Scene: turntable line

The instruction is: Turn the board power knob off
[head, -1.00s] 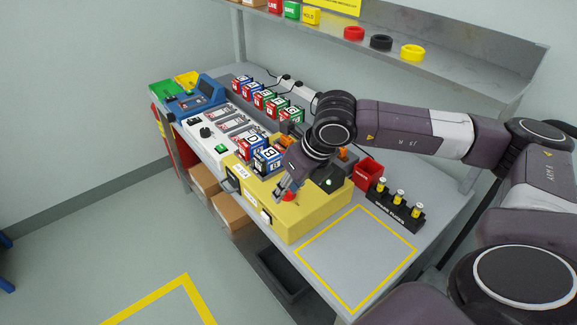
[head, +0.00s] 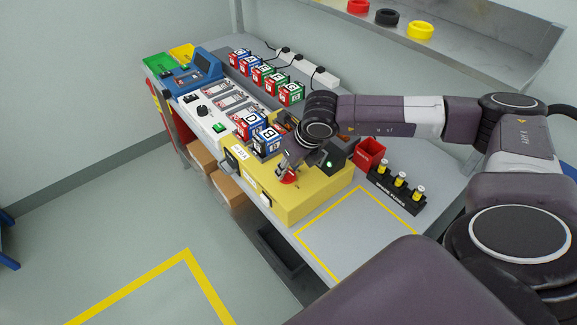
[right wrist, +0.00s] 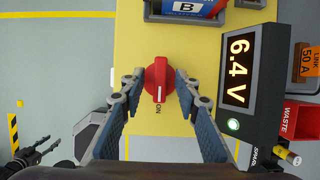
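The red power knob (right wrist: 159,79) sits on top of the yellow board box (right wrist: 144,35), its white pointer line toward the "ON" label. In the head view the knob (head: 290,178) is partly hidden by my right gripper (head: 282,171). In the right wrist view my right gripper (right wrist: 160,78) has its fingers apart, one on each side of the knob. I cannot tell if either finger touches it. The display (right wrist: 237,68) beside it reads 6.4 V with a green light lit. A dark shape that may be my left gripper (right wrist: 32,155) shows at the lower left of the wrist view.
Labelled battery blocks (head: 262,135) stand just behind the knob. A red waste bin (head: 370,154) and a black fuse rack (head: 397,190) stand to the right. A yellow-outlined bare area (head: 355,230) lies in front of them.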

